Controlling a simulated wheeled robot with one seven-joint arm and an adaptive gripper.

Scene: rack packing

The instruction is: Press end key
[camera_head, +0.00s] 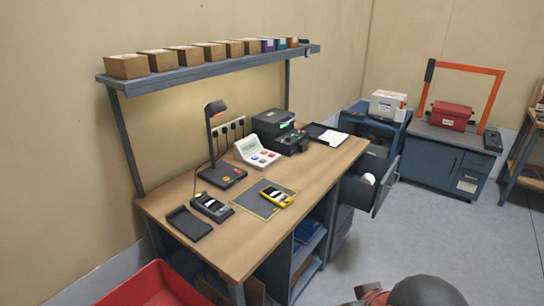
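No key marked "end" can be read at this size. A white sloped console (258,152) with several coloured keys, red, orange and blue among them, stands on the wooden desk (310,176). To its right is a dark machine (278,130) with a green-lit display and small coloured buttons. A yellow handheld device (277,196) lies on a grey mat (255,203) with a yellow border. A dark handheld device (211,207) lies left of the mat. No fingers of my gripper show; a dark rounded shape at the bottom edge is cut off.
A lamp-like stand (217,150) rises behind the mat. A shelf (205,73) with several boxes overhangs the desk. A black tray (188,224) lies front left. A drawer (372,185) stands open at right. A red bin (155,287) sits below left. Floor at right is clear.

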